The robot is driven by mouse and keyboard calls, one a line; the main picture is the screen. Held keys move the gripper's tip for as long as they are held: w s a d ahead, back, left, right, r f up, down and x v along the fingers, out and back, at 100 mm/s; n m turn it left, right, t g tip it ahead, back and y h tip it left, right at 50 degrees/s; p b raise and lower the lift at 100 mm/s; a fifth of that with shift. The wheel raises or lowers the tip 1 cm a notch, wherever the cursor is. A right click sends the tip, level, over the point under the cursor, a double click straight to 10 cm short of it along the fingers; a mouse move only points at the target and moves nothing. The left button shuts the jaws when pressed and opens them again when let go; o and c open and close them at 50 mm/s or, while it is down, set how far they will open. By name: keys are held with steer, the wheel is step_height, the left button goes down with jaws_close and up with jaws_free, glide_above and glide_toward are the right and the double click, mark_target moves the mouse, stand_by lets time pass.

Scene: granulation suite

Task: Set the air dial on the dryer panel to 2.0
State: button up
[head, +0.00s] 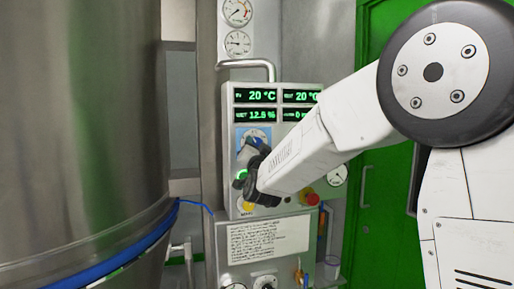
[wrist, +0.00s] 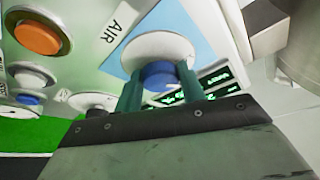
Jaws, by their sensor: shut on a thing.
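The dryer panel (head: 230,150) faces me in the middle of the head view, with green-lit readouts across its top. The air dial (wrist: 160,74) is a blue knob on a white round face (wrist: 150,46) against a light-blue patch, beside the label AIR (wrist: 119,19) in the wrist view. My gripper (wrist: 158,84) is shut on the knob, one teal finger on each side. In the head view my gripper (head: 254,152) reaches the panel from the right and covers most of the dial. The dial's pointer and scale numbers cannot be read.
An orange button (wrist: 38,36) and other round controls sit beside the dial in the wrist view. A red knob (head: 309,198) is at the panel's lower right. A large steel vessel (head: 80,110) stands close on the left. A bent steel handle (head: 247,65) projects above the panel.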

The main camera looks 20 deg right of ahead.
steer(key=m+g+h, duration=0.1)
steer(key=m, duration=0.2)
steer(key=m+g+h, duration=0.1)
steer(key=m, duration=0.3)
steer(key=shift+a+m, duration=0.15)
steer(key=shift+m, duration=0.15)
steer(key=shift+m+g, duration=0.3)
steer(key=o, duration=1)
steer(key=shift+r, duration=0.1)
steer(key=shift+c, duration=0.2)
steer(key=v, duration=0.7)
steer(key=shift+s+a, duration=0.15)
steer(key=shift+s, duration=0.2)
